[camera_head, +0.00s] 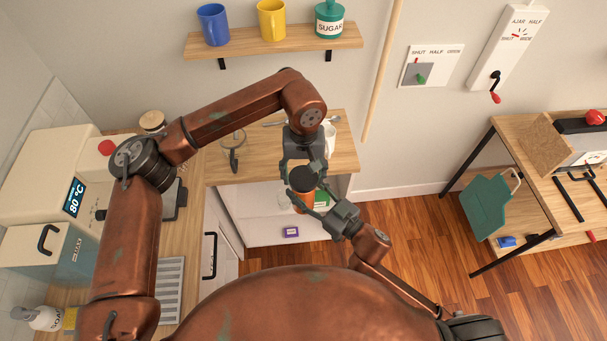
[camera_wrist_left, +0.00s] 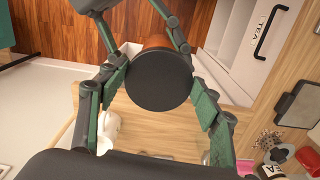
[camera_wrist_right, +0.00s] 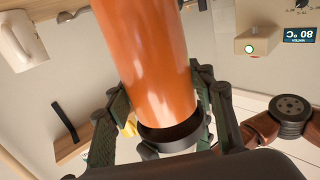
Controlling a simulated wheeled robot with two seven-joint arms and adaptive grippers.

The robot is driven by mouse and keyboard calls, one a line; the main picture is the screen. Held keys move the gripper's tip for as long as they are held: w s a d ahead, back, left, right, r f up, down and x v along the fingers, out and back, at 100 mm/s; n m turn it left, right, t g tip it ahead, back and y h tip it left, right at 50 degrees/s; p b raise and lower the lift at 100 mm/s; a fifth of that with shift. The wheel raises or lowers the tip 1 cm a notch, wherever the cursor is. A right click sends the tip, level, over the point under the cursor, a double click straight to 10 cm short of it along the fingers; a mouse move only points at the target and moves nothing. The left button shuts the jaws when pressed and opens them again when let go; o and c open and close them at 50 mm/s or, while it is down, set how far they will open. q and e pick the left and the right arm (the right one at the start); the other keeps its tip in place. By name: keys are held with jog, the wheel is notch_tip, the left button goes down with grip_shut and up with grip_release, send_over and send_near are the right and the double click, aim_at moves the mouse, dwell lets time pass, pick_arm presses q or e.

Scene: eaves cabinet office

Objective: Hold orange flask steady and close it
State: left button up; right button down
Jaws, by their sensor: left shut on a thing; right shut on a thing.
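The orange flask (camera_head: 300,204) is upright in front of the wooden counter, under my left gripper. Its orange body (camera_wrist_right: 155,60) fills the middle of the right wrist view. My right gripper (camera_head: 322,203) is shut on the flask from the side. The black round lid (camera_wrist_left: 158,80) is at the flask's top, seen face-on in the left wrist view with a little orange behind it. My left gripper (camera_head: 302,166) comes down from above and is shut on the lid, pads on both sides. Whether the lid is fully seated, I cannot tell.
The wooden counter (camera_head: 258,162) behind holds a white mug (camera_head: 329,138). A wall shelf (camera_head: 275,43) carries a blue mug, a yellow mug and a sugar jar. A machine reading 80 °C (camera_head: 50,175) stands at left. A desk (camera_head: 540,190) is at right, with open floor between.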

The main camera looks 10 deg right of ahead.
pick_arm(q)
jog(key=shift+f, duration=0.7)
jog(key=shift+f, duration=0.6)
jog(key=m, duration=0.4)
jog(key=shift+a, duration=0.2)
jog(key=m, duration=0.5)
jog(key=shift+w+a+m, duration=0.1)
jog(key=shift+w+m, duration=0.05)
jog(key=shift+m, duration=0.25)
jog(key=o, duration=0.8)
jog(key=shift+o, duration=0.2)
jog(key=shift+r, duration=0.1)
